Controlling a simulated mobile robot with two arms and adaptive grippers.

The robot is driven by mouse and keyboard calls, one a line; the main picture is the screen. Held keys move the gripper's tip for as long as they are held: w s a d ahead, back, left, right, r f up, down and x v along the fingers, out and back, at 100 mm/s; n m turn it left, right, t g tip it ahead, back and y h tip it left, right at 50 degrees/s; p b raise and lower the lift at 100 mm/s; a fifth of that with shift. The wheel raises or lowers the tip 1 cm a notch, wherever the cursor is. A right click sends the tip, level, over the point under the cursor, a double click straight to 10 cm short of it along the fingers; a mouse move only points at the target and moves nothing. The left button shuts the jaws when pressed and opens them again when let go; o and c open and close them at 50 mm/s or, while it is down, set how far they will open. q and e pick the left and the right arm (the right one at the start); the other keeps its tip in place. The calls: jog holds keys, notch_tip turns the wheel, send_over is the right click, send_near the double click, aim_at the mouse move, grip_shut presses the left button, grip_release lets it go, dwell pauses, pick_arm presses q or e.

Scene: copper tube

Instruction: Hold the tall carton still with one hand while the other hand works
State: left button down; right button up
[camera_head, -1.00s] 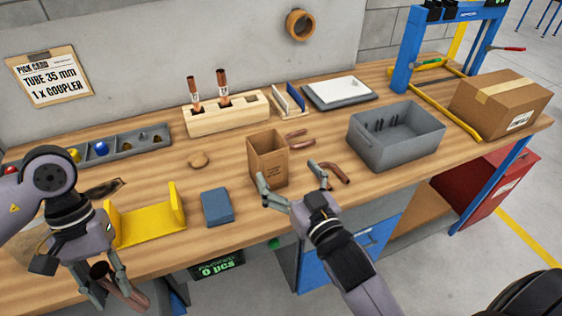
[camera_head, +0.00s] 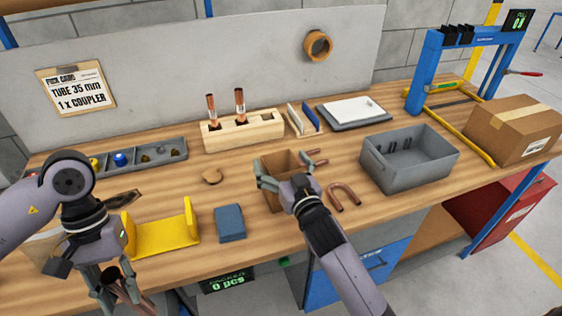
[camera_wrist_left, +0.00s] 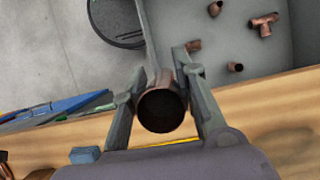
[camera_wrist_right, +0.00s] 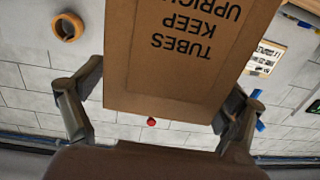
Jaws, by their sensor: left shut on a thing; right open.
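The tall brown carton (camera_head: 271,197) stands upright and open-topped on the bench. The right wrist view shows its printed face (camera_wrist_right: 175,75), with the words upside down. My right gripper (camera_head: 285,172) is open, with one finger on each side of the carton; the right wrist view shows a gap by the left finger, and contact on the right is unclear. My left gripper (camera_head: 121,292) is shut on a copper tube (camera_wrist_left: 162,110) in front of the bench's front edge, at the lower left. Its lower end is cut off in the head view.
A yellow cradle (camera_head: 165,238) and blue block (camera_head: 230,223) lie left of the carton. A wooden rack (camera_head: 243,133) with two copper tubes stands behind. Bent copper pieces (camera_head: 345,193) and a grey bin (camera_head: 408,160) are to the right. The left wrist view shows several copper fittings (camera_wrist_left: 263,22).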

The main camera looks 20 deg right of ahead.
jog(key=c, duration=1.2)
jog(key=shift+c, duration=0.2)
dwell(0.7)
